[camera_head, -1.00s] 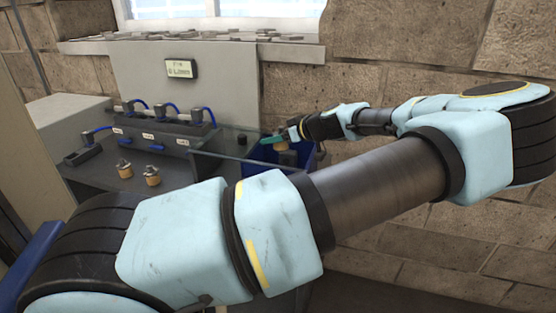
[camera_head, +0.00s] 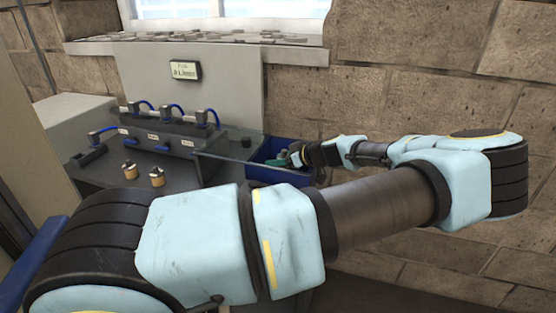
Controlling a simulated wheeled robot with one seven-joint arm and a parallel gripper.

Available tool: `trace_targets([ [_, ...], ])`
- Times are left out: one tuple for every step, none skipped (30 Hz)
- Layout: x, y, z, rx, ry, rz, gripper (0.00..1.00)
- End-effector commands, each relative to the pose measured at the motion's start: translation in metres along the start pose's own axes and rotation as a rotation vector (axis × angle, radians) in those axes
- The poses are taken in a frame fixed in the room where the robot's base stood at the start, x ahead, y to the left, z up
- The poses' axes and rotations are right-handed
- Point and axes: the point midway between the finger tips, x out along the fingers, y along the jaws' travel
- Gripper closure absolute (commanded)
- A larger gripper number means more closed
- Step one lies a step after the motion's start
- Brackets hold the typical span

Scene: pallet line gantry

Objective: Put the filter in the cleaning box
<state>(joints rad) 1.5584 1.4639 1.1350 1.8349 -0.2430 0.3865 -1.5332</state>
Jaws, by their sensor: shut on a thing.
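My gripper (camera_head: 287,161) is at the blue cleaning box (camera_head: 301,178), low at its opening, reaching in from the right. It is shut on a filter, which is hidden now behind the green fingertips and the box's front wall. Whether the filter touches the box floor cannot be seen. Two other brass-coloured filters with grey tops, a left one (camera_head: 130,170) and a right one (camera_head: 157,177), stand upright on the grey bench.
A clear panel (camera_head: 225,163) stands at the bench's edge, left of the box. A manifold block (camera_head: 168,135) with several blue hoses is behind the filters. A small dark knob (camera_head: 246,142) sits near the box. A stone wall is close behind.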

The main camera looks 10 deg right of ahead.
Motion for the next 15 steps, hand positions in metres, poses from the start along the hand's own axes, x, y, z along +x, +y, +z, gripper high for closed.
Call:
trace_targets([
  [0.0012, 0.0, 0.0022, 0.0, 0.0, 0.0, 1.0],
  [0.0015, 0.0, 0.0028, -0.001, 0.0, 0.0, 1.0],
  [0.0019, 0.0, 0.0035, -0.001, 0.0, 0.0, 1.0],
  [0.0022, 0.0, 0.0041, -0.001, 0.0, 0.0, 1.0],
  [0.0025, 0.0, 0.0047, -0.001, 0.0, 0.0, 1.0],
  [0.0029, 0.0, 0.0055, -0.001, 0.0, 0.0, 1.0],
  [0.0033, 0.0, 0.0061, -0.001, 0.0, 0.0, 1.0],
  [0.0036, 0.0, 0.0068, 0.0, 0.0, 0.0, 1.0],
  [0.0041, -0.0001, 0.0078, 0.0, 0.0, 0.0, 1.0],
  [0.0044, -0.0002, 0.0084, 0.0, 0.0, 0.0, 1.0],
  [0.0045, -0.0003, 0.0085, 0.0, -0.001, 0.0, 1.0],
  [0.0042, -0.0004, 0.0082, 0.0, -0.001, -0.001, 1.0],
  [0.0042, -0.0005, 0.0083, 0.001, -0.001, -0.001, 1.0],
  [0.0043, -0.0006, 0.0087, 0.001, -0.001, -0.001, 0.39],
  [0.0045, -0.0007, 0.0091, 0.002, -0.002, -0.001, 0.35],
])
